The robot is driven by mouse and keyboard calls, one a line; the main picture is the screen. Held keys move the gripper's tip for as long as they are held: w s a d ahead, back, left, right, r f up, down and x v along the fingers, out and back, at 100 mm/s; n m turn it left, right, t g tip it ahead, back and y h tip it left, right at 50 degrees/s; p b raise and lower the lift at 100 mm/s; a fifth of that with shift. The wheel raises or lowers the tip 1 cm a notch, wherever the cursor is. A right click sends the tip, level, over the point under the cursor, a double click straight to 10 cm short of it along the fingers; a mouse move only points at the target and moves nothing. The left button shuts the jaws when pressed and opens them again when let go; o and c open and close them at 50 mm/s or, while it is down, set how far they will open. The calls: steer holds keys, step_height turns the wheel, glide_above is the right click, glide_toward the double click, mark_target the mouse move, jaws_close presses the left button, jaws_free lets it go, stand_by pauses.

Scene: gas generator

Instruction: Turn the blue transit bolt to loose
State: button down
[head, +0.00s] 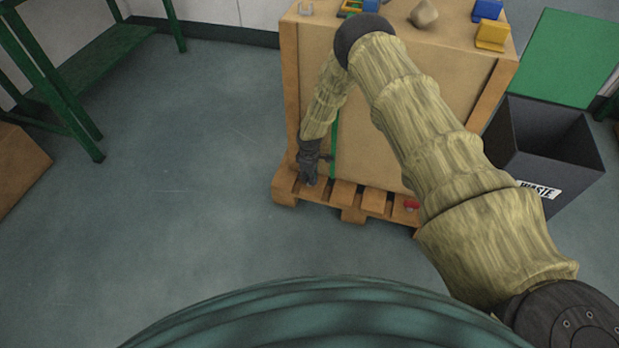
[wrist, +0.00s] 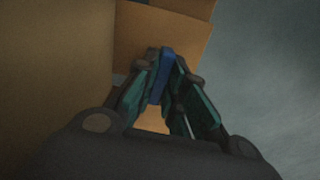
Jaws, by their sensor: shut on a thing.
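My gripper (head: 311,170) is low at the left front corner of the crate, just above the pallet (head: 343,194). In the wrist view, my gripper (wrist: 163,88) is shut on the blue transit bolt (wrist: 166,66), a narrow blue piece between its two fingers. The bolt's lower part and what it joins are hidden by the fingers. In the head view the bolt is hidden by my gripper. I cannot tell from these frames how far the bolt is turned.
A red piece (head: 411,205) is at the pallet's right front. A dark waste bin (head: 548,150) stands right of the crate (head: 370,140). Blue and yellow blocks and a grey lump (head: 424,14) are on the crate top. A green strap (head: 334,145) runs down its front.

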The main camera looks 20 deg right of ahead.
steer(key=shift+n, duration=0.4)
steer(key=c, duration=1.5)
jaws_free()
step_height(320, 180, up, 12)
